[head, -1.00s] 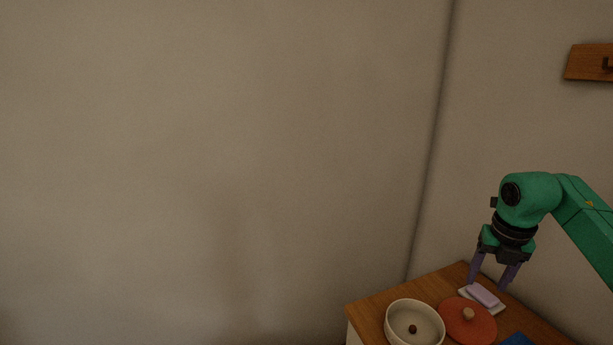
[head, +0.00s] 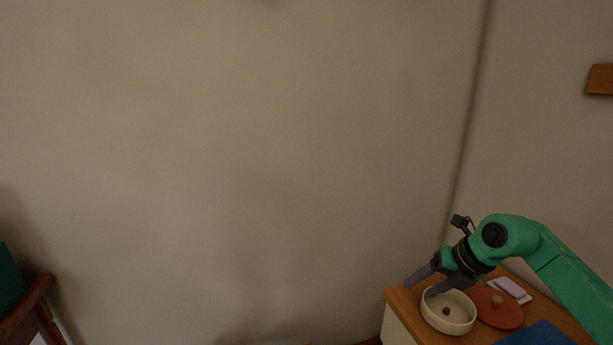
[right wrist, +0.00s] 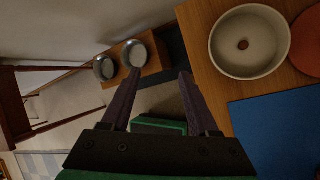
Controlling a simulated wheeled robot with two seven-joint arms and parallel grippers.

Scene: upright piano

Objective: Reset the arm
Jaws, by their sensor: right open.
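My right gripper (head: 420,288) is open and empty, tilted down to the left, by the left edge of a wooden-topped cabinet (head: 398,297). In the head view its fingers are beside and partly in front of the rim of a white bowl (head: 462,325). In the right wrist view the open fingers (right wrist: 160,74) have nothing between them, and the bowl (right wrist: 271,62) lies off to their right. My left gripper is not in view.
The cabinet top also holds a red lid (head: 508,316) with a wooden knob, a lilac bar (head: 510,286) on a white dish and a blue flat item (head: 540,335). Two metal bowls in a wooden stand (right wrist: 152,67) are lower down. Brown wooden furniture (head: 38,290) stands far left.

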